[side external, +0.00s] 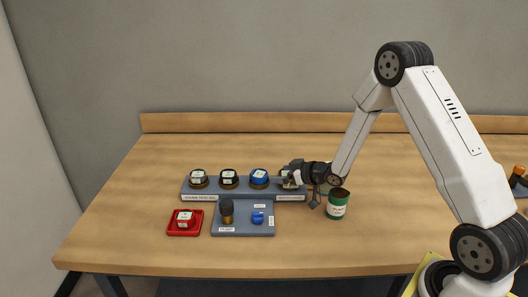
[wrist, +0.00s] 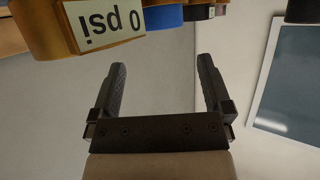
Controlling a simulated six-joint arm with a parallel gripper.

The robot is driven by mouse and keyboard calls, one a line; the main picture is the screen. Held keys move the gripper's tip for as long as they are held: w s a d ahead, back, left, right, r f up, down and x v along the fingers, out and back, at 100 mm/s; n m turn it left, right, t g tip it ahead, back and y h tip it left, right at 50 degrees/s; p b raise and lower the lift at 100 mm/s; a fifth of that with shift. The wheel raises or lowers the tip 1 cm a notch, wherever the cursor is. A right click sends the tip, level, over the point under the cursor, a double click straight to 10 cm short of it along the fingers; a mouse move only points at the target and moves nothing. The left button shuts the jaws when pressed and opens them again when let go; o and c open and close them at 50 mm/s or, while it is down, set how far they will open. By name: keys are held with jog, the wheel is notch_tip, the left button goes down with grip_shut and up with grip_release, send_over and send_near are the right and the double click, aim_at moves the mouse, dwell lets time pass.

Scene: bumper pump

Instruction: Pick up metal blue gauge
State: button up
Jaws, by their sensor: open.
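A round gauge with a blue rim and a white label (side external: 259,177) stands third from the left on a long blue-grey rack (side external: 245,188). My gripper (side external: 287,174) is at the right end of the rack, just right of this gauge, and partly hides another pale-labelled gauge there. In the wrist view my gripper (wrist: 162,72) is open with nothing between its fingers. Beyond the fingertips is a brass-coloured body with a "0 psi" label (wrist: 110,26), upside down. Part of a blue round thing (wrist: 163,17) shows behind it; I cannot tell surely whether it is the blue gauge.
Two dark-rimmed gauges (side external: 198,178) (side external: 228,178) stand left on the rack. In front are a red tray (side external: 173,229) and a blue-grey tray (side external: 243,231) with a dark knob (side external: 227,211) and blue part (side external: 258,217). A green can (side external: 337,205) stands below my wrist. The front left table is clear.

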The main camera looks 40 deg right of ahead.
aim_at(262, 174)
jog(key=shift+x, duration=1.3)
jog(key=shift+x, duration=2.6)
jog(key=shift+a, duration=0.1)
grip_shut()
jog(key=shift+r, duration=0.15)
